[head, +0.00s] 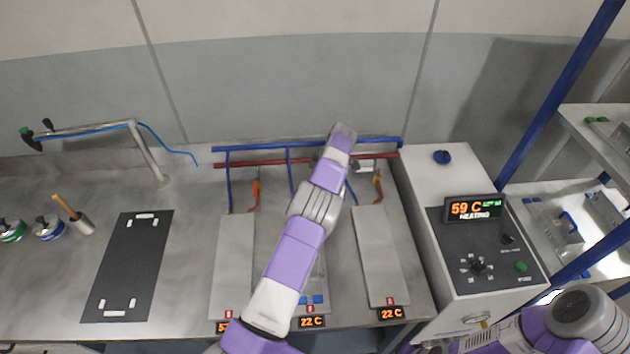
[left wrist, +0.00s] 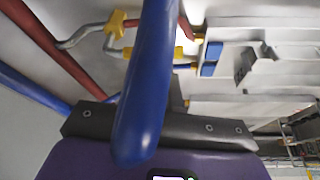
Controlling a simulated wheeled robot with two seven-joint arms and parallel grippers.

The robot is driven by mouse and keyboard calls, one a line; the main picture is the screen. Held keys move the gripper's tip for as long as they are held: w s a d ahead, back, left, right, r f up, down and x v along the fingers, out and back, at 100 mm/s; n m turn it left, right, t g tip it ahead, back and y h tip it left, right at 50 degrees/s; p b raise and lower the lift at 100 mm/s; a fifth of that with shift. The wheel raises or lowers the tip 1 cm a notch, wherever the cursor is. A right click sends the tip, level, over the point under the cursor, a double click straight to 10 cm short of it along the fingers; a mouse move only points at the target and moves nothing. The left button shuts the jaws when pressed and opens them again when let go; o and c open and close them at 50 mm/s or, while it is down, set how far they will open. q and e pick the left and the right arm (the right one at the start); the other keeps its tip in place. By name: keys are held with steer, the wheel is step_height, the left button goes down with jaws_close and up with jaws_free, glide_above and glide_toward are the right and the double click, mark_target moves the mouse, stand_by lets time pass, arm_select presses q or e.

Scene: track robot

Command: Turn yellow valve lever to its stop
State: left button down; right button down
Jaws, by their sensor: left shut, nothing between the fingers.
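I cannot tell which is the valve lever of the task. In the left wrist view, yellow fittings (left wrist: 116,22) sit on grey and red pipework. My left arm reaches over the middle panel to the pipes at the back. In the head view its gripper is hidden behind the wrist. In the left wrist view the dark front of my left gripper (left wrist: 190,128) is seen close behind a blue pipe (left wrist: 147,75); it is shut and empty. My right gripper is out of view.
A blue rail (head: 240,147) and a red pipe (head: 240,163) run along the back. Grey panels (head: 380,255) lie below them. A heating unit (head: 470,220) reading 59 C stands at the right.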

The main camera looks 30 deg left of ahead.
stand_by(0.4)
arm_select(q)
step_height(320, 180, up, 10)
steer(key=p, duration=0.2)
steer(key=shift+s+a, duration=0.15)
steer(key=shift+a, duration=0.05)
